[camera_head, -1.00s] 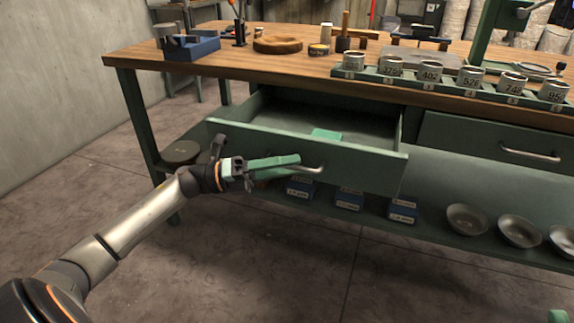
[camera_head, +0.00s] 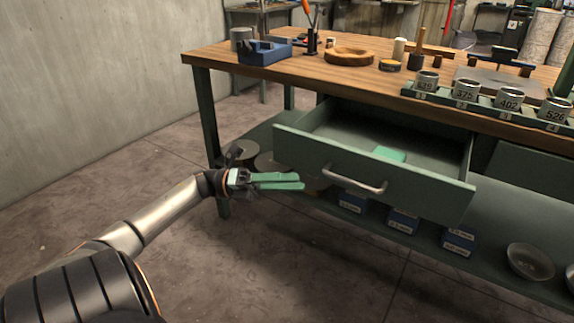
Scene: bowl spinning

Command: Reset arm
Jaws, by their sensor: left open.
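My left gripper (camera_head: 300,182) is at the end of the arm that comes in from the left. Its green fingers point right, a little apart, with nothing between them. It is in front of the workbench, left of the drawer handle (camera_head: 355,180) and apart from it in the picture. The drawer (camera_head: 425,190) is pulled open, and a light green item (camera_head: 389,154) lies inside. My right gripper is not in view.
The wooden bench top (camera_head: 350,77) carries a blue block (camera_head: 265,53), a wooden ring (camera_head: 349,56) and a rack of numbered cups (camera_head: 466,91). Blue boxes (camera_head: 403,220) and a bowl (camera_head: 530,262) sit on the lower shelf. The floor at left is clear.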

